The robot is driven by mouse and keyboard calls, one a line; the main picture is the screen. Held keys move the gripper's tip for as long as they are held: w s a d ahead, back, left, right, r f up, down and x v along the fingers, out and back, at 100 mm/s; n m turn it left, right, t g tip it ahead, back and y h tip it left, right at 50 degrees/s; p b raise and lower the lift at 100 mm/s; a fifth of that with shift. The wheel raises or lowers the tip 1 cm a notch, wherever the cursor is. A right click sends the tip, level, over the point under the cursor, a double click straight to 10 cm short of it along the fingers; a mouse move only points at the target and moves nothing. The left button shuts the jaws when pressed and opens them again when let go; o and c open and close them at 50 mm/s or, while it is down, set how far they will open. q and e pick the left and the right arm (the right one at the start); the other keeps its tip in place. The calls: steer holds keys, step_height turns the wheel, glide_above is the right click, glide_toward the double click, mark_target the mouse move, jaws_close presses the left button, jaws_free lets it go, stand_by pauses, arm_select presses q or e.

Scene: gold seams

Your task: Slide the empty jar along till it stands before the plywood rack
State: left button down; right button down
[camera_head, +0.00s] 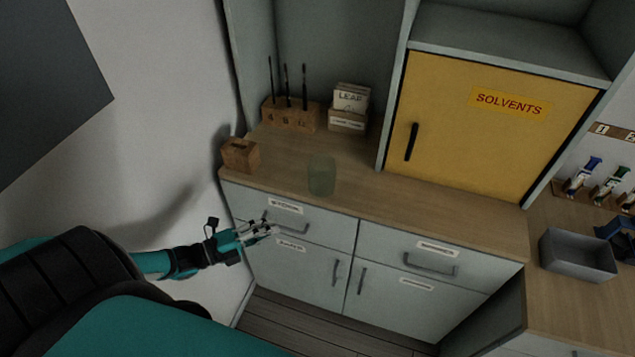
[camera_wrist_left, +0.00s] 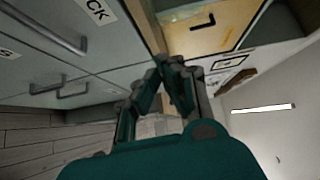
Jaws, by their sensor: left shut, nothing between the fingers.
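The empty jar (camera_head: 321,175), greenish and see-through, stands upright near the front edge of the wooden counter. The plywood rack (camera_head: 290,116) is a light-brown block at the back left of the counter with several thin dark brushes upright in it. The jar is in front of the rack and to its right, apart from it. My left gripper (camera_head: 272,229) is shut and empty, in front of the drawer faces, below the counter edge and left of the jar. Its closed fingers (camera_wrist_left: 172,64) also show in the left wrist view, where I see no jar. My right gripper is out of view.
A small wooden box (camera_head: 240,155) stands at the counter's left end. A white card box labelled LEAF (camera_head: 350,104) is right of the rack. The yellow SOLVENTS cabinet (camera_head: 480,150) bounds the right. Bare counter (camera_head: 290,155) lies between jar and rack. Drawer handles stick out below.

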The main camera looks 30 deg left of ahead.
mark_target(322, 176)
arm_select(q)
steer(key=shift+m, duration=0.4)
steer(key=w+d+b, duration=0.1)
steer(key=w+b, duration=0.1)
steer(key=w, duration=0.2)
steer(key=w+d+r+b, duration=0.1)
steer(key=w+d+b, duration=0.1)
steer(key=w, duration=0.2)
steer(key=w+d+b, duration=0.1)
steer(key=w+b, duration=0.2)
steer(key=w, duration=0.1)
steer(key=shift+w+d+r, duration=0.2)
steer(key=shift+r, duration=0.25)
